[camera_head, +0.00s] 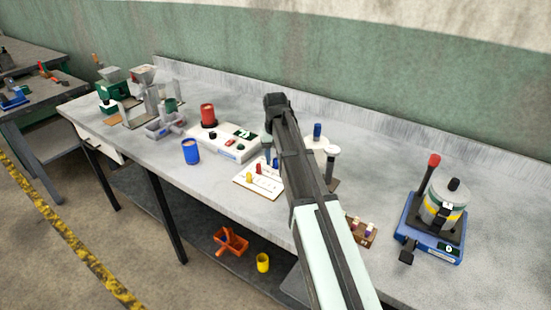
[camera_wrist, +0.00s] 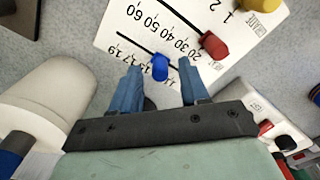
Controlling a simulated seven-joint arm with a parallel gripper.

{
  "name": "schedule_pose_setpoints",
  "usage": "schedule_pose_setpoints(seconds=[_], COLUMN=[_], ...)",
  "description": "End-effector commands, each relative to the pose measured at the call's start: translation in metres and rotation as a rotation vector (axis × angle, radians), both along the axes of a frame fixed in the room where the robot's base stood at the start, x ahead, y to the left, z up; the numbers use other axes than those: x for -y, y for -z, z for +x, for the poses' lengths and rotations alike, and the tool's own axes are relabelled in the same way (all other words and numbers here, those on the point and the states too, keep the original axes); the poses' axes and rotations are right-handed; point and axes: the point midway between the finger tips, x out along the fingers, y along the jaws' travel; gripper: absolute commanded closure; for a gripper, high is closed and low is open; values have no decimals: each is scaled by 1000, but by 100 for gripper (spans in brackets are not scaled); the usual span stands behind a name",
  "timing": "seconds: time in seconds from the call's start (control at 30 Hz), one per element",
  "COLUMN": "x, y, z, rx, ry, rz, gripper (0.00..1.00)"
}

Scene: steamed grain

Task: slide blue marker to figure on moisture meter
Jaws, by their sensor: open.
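The blue marker (camera_wrist: 159,68) stands in the lowest slot of a white scale board (camera_wrist: 118,22), near printed figures that read about 15, 17, 19. My gripper (camera_wrist: 160,82) is open, with one blue finger on each side of the blue marker; I cannot tell whether either touches it. In the head view the board (camera_head: 240,182) lies at the bench's front edge, partly behind my arm. The likely moisture meter is a white box (camera_head: 222,147) with a small dark green display (camera_head: 243,134), left of and behind the board; its figure is too small to read.
A red marker (camera_wrist: 214,45) and a yellow marker (camera_wrist: 262,4) stand in the board's other slots. A blue cup (camera_head: 191,151) stands left of the board. White round-topped apparatus (camera_head: 318,144) stands right of my arm. A blue-based device (camera_head: 430,240) is farther right.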

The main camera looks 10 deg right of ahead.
Motion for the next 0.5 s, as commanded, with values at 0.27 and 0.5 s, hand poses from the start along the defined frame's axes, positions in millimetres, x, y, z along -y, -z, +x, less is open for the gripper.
schedule_pose_setpoints(seconds=[0.27, 0.5], x=[0, 0], y=[6, 6], z=[0, 0], rx=[0, 0], ry=[0, 0], rz=[0, 0], gripper=[55, 63])
